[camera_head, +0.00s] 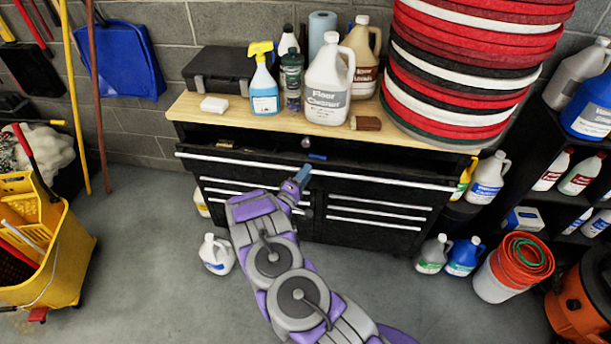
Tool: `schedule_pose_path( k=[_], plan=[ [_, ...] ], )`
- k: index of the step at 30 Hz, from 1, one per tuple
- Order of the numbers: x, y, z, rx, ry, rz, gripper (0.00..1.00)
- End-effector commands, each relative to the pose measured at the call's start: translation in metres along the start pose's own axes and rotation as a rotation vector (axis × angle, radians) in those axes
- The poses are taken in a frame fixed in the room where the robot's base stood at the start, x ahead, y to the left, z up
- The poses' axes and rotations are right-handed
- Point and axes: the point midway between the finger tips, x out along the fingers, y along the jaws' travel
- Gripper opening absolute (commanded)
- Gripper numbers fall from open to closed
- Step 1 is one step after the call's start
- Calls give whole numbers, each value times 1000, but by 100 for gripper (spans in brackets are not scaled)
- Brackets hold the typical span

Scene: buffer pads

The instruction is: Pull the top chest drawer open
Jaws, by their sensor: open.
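The black chest (362,224) stands against the wall under a wooden top. Its top drawer (255,159) has a long silver front bar that stands out past the drawers below. A dark gap with small items shows behind this bar, so the drawer looks at least partly pulled out. My gripper (303,173) is at the middle of the drawer front, close to the bar. It is open, though its fingers are small here. I cannot tell if it touches the bar.
Bottles, a black case (219,70) and a tall stack of red, black and white pads (468,60) stand on the wooden top. A white jug (217,254) is on the floor left of my arm. A yellow mop bucket (55,250) is farther left. Buckets and jugs stand at right.

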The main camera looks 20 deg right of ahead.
Motion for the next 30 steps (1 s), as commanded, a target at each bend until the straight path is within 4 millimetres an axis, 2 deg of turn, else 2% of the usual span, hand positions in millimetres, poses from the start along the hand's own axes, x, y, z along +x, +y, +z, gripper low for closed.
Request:
schedule_pose_path(
  k=[10, 23, 30],
  plan=[
    [3, 0, 0, 0, 1, 0, 42],
    [3, -1, 0, -1, 1, -1, 1],
    [3, -1, 0, -2, 1, -2, 0]
  ],
)
